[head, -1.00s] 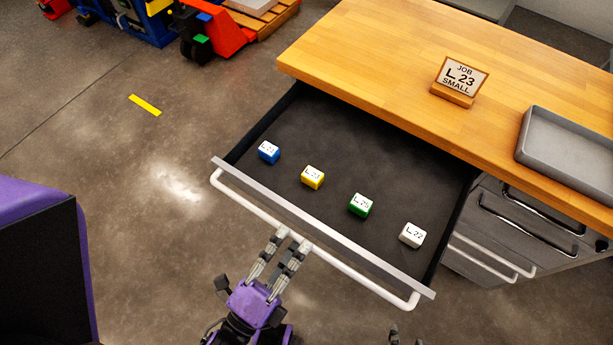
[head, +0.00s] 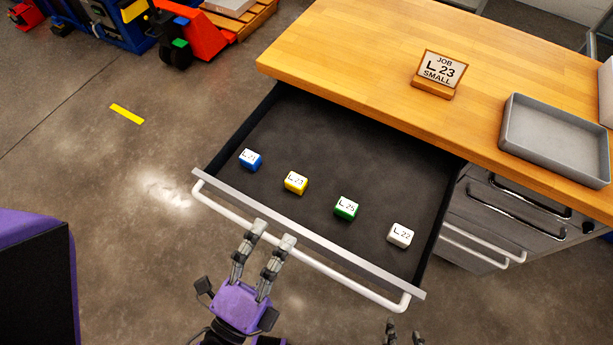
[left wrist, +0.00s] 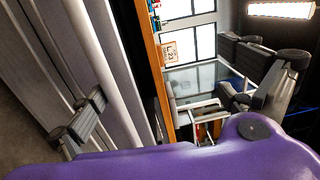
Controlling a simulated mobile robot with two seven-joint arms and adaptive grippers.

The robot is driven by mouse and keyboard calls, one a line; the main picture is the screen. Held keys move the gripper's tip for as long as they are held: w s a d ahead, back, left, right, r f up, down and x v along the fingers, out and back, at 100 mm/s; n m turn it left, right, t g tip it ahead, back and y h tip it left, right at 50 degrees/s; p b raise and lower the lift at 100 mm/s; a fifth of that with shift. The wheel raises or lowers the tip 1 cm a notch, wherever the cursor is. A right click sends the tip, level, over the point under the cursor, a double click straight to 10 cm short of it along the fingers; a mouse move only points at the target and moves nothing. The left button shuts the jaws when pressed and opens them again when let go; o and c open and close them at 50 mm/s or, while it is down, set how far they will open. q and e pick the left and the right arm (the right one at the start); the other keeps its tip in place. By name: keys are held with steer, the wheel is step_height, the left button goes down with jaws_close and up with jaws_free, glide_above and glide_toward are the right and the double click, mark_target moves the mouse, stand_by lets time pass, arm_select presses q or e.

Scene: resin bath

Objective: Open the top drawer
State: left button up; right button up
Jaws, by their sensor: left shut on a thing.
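The top drawer (head: 325,150) is pulled well out from under the wooden worktop. Its dark inside shows, with a blue block (head: 250,159), a yellow block (head: 295,182), a green block (head: 346,208) and a white block (head: 400,235) in a row. My left gripper (head: 272,234) is at the white bar handle (head: 350,283), left of its middle, and is shut on it. The handle also shows in the left wrist view (left wrist: 100,50), beside one finger. My right gripper (head: 403,335) shows only its fingertips, apart and empty, at the bottom edge below the handle's right end.
The worktop (head: 350,60) carries a job sign (head: 440,72) reading L 23 SMALL and a grey tray (head: 555,140). Lower drawers (head: 480,235) are closed at the right. The floor left of the drawer is clear around a yellow strip (head: 127,113).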

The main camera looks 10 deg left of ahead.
arm_select(q)
steer(key=shift+s+a+r, duration=0.1)
steer(key=shift+s+r, duration=0.3)
steer(key=shift+s, duration=0.05)
steer(key=shift+c, duration=1.2)
steer(key=shift+s+a+f, duration=0.15)
steer(key=shift+s, duration=0.4)
steer(key=shift+c, duration=0.4)
steer(key=shift+b+v, duration=0.35)
steer(key=shift+v, duration=0.6)
steer(key=c, duration=0.9)
steer(key=shift+o, duration=0.2)
steer(key=shift+f+b+v, duration=0.25)
steer(key=shift+b+v, duration=0.05)
steer(key=shift+v, duration=1.1)
steer(key=shift+f+b+v, duration=0.25)
steer(key=shift+v, duration=1.2)
arm_select(e)
steer(key=shift+s+f, duration=0.75)
steer(key=shift+f, duration=0.2)
arm_select(q)
steer(key=shift+w, duration=0.1)
arm_select(e)
steer(key=shift+r, duration=0.1)
arm_select(q)
steer(key=shift+p, duration=0.3)
arm_select(e)
steer(key=shift+w+r, duration=0.2)
steer(key=shift+r, duration=0.05)
steer(key=shift+s, duration=0.1)
